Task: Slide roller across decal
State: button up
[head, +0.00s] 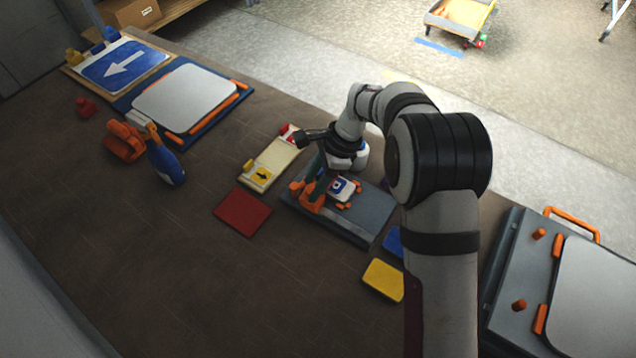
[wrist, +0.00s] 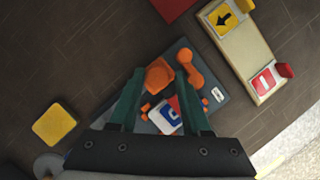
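A small decal with blue, red and white (head: 339,188) lies on a white sign blank on a grey board (head: 362,218); it also shows in the wrist view (wrist: 168,114). Several small orange clips surround it. An orange piece, seemingly the roller (wrist: 158,75), is at the board's edge beside the decal, with another orange part (wrist: 193,66) to its right. My gripper (head: 318,188) points down over the board. In the wrist view its green fingers (wrist: 161,77) are spread, with the orange piece between their tips in the picture. I see no clear contact; height is hard to judge.
A cream tray (head: 277,160) with yellow and red signs, a red square (head: 242,211) and a yellow block (head: 383,280) lie around the board. A grey case (head: 515,255) is right. The front left table is clear.

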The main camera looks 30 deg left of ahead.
jog(key=o, duration=0.4)
jog(key=shift+a, duration=0.1)
jog(key=v, duration=1.6)
jog(key=shift+s, duration=0.1)
jog(key=s+d+r+n+t, duration=0.1)
jog(key=s+d+r, duration=0.1)
jog(key=d, duration=0.4)
jog(key=s+d+r, duration=0.2)
jog(key=d+r, duration=0.1)
jog(key=d, duration=0.3)
jog(key=s+d+f, duration=0.2)
jog(key=s+d, duration=0.3)
jog(key=s, duration=0.1)
jog(key=s+d+f+n+t+h, duration=0.1)
jog(key=s+d, duration=0.4)
jog(key=s, duration=0.1)
jog(key=s+d+f+n+t, duration=0.1)
jog(key=s+d+f, duration=0.1)
jog(key=s+d, duration=0.3)
jog(key=shift+s+d+f, duration=0.1)
jog(key=shift+s+f, duration=0.1)
jog(key=shift+s, duration=0.35)
jog(key=shift+s+d+f, duration=0.1)
jog(key=shift+s+f, duration=0.1)
jog(key=shift+s, duration=0.4)
